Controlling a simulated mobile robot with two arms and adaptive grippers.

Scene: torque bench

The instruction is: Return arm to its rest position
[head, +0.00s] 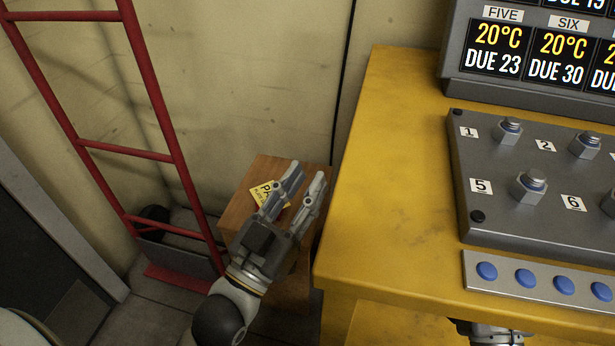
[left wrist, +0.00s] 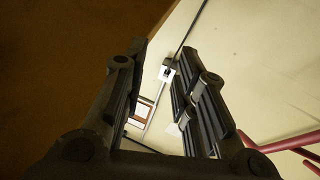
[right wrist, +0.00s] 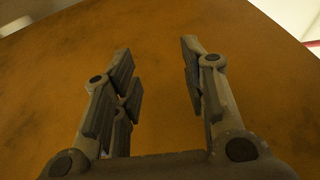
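My left gripper (head: 307,182) is in the middle of the head view, left of the yellow bench and above a wooden box. Its fingers point up and away in the picture, with an empty gap between them. The left wrist view shows the same fingers (left wrist: 160,72) apart with nothing held. My right gripper shows only as a small piece of its wrist at the bottom of the head view, below the bench's front edge. In the right wrist view its fingers (right wrist: 155,78) are apart and empty, in front of an orange-brown surface.
The yellow bench (head: 395,185) carries a grey plate (head: 465,150) with numbered bolts and a strip of blue buttons (head: 525,278). A display (head: 452,60) stands behind. The wooden box (head: 240,205) bears a yellow label (head: 262,194). A red ladder-like frame (head: 170,130) stands left.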

